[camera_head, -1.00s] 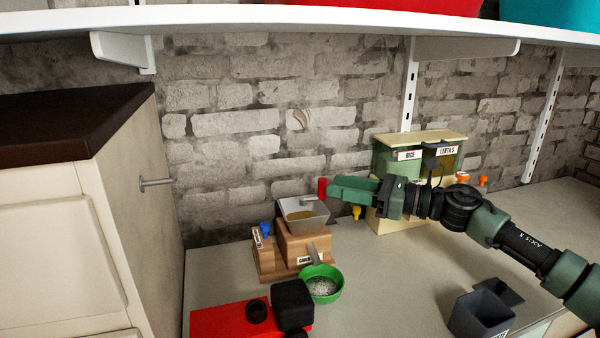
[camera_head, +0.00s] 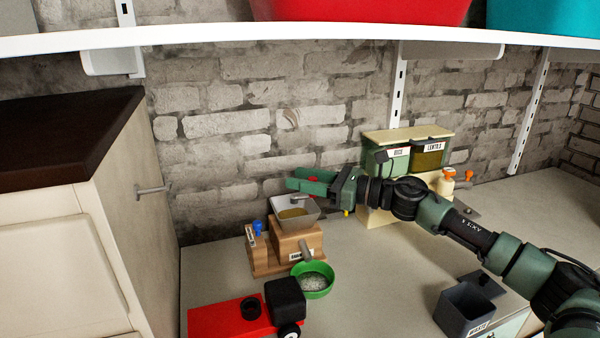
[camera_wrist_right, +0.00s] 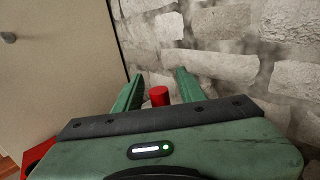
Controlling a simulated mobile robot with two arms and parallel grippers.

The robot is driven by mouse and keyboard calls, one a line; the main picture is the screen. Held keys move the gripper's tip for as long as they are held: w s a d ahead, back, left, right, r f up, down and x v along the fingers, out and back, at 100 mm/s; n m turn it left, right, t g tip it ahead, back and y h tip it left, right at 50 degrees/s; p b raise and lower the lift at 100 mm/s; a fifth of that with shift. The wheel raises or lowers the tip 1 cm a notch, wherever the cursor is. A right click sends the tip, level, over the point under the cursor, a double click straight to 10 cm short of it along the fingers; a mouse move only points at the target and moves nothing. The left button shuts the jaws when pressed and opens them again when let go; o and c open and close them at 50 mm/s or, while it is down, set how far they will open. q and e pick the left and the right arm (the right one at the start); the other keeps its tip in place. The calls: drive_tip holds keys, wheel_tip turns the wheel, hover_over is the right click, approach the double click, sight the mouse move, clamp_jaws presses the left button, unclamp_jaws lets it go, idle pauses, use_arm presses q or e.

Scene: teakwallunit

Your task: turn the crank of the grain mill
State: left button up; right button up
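The wooden grain mill (camera_head: 297,243) stands on the counter, with a metal hopper (camera_head: 294,211) of grain on top. Its crank has a red knob (camera_head: 312,179), partly hidden behind my right gripper (camera_head: 305,181) in the head view. In the wrist view the red knob (camera_wrist_right: 159,96) stands between the two green fingers (camera_wrist_right: 158,90), with gaps on both sides. My right gripper is open around the knob. A green bowl (camera_head: 327,281) with pale contents sits under the mill's spout (camera_head: 305,250). My left gripper is not in view.
Rice and lentil dispensers (camera_head: 400,192) stand behind my right arm. A grey bin (camera_head: 463,312) is at the front right. A red object with black parts (camera_head: 225,318) is at the front left. A cabinet (camera_head: 140,215) bounds the left; a shelf (camera_head: 330,38) hangs above.

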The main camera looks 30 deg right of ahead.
drive_tip(key=shift+w+a, duration=0.25)
clamp_jaws()
